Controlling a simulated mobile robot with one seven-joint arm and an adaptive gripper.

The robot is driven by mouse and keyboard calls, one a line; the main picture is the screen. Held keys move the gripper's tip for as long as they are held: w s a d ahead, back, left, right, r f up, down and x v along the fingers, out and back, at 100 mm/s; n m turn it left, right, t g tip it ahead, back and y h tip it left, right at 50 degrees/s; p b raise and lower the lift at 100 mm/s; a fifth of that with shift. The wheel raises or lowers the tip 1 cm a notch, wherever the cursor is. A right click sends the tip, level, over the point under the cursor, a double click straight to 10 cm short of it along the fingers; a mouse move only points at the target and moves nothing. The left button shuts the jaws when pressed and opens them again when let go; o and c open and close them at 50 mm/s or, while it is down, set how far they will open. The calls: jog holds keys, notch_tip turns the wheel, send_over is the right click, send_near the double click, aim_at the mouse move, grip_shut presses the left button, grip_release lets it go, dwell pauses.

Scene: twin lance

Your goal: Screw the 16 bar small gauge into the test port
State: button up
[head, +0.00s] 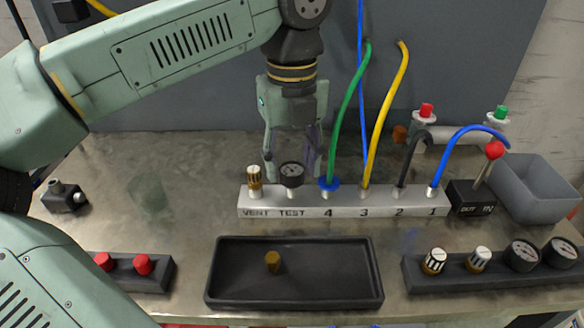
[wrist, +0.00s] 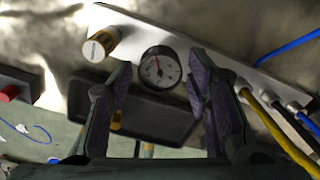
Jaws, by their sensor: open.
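A small black-rimmed gauge (head: 291,172) with a white dial stands upright at the port marked TEST on the grey manifold block (head: 345,207). Its range cannot be read. My gripper (head: 293,166) points down over it, with one finger on each side. In the wrist view the gauge (wrist: 160,67) sits between the two open finger pads, with gaps on both sides. The gauge's stem meets the test port (head: 291,192); how far it is screwed in cannot be told.
A brass-and-white fitting (head: 255,181) stands close left at VENT. A green hose (head: 346,120) rises close right from port 4; yellow, black and blue hoses follow. In front, a black tray (head: 294,292) holds a brass piece (head: 272,261). A right-hand rack (head: 412,277) holds two larger gauges.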

jog(key=shift+f+n+b, duration=0.2)
jog(key=shift+n+b, duration=0.1)
jog(key=shift+n, duration=0.9)
jog(key=n, duration=0.3)
jog(key=shift+r+p, duration=0.25)
jog(key=shift+p, duration=0.05)
jog(key=n, duration=0.4)
jog(key=shift+n, duration=0.3)
jog(key=n, duration=0.4)
jog(key=shift+n+p, duration=0.3)
jog(key=shift+p, duration=0.1)
jog(key=n, duration=0.3)
jog(key=shift+n, duration=0.4)
jog(key=shift+c, duration=0.6)
